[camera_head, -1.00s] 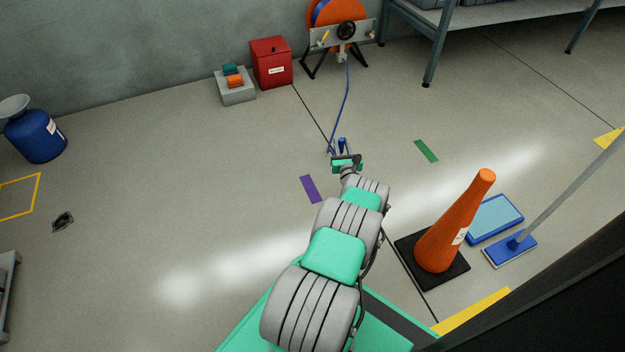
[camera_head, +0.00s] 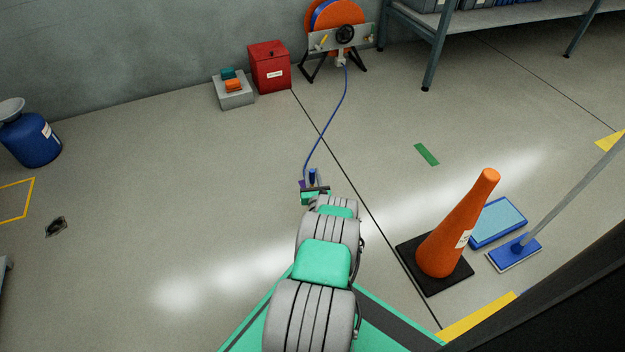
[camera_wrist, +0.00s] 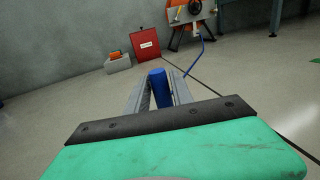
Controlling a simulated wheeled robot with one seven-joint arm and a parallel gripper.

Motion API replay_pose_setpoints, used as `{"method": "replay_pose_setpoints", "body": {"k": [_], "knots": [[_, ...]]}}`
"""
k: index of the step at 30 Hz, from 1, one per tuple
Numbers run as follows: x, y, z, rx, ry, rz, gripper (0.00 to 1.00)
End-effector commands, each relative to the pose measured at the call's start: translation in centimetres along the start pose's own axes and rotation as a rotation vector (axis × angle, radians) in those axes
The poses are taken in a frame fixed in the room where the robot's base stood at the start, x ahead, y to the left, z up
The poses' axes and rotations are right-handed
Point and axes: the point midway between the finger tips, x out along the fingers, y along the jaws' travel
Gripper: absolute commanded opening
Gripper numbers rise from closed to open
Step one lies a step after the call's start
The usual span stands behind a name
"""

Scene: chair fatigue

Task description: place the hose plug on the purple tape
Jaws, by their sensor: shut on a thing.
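My gripper (camera_head: 312,180) is shut on the blue hose plug (camera_head: 312,174), at the end of the blue hose. In the wrist view the plug (camera_wrist: 158,88) stands upright between the two grey fingers (camera_wrist: 157,92). The purple tape (camera_head: 302,184) is mostly hidden behind my gripper in the head view; only a small purple bit shows at its left. I cannot tell whether the plug touches the floor. The blue hose (camera_head: 325,130) runs back across the floor to the orange reel (camera_head: 334,14).
A green tape strip (camera_head: 427,154) lies to the right. An orange cone (camera_head: 457,225) on a black base, a blue tray (camera_head: 497,222) and a blue mop (camera_head: 514,254) stand at right. A red box (camera_head: 269,67) stands by the wall. The floor at left is mostly clear.

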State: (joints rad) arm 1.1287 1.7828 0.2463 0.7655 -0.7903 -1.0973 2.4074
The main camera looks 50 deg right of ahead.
Motion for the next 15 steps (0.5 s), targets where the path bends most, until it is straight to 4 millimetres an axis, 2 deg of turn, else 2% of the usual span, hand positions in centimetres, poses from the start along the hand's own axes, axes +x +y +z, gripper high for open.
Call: {"method": "replay_pose_setpoints", "body": {"k": [2, 14, 15], "knots": [[0.09, -0.01, -1.24, 0.0, -0.003, 0.0, 0.0], [0.11, -0.03, -1.57, 0.0, -0.003, 0.0, 0.0], [0.06, -0.01, -1.62, 0.0, -0.001, 0.001, 0.31]]}}
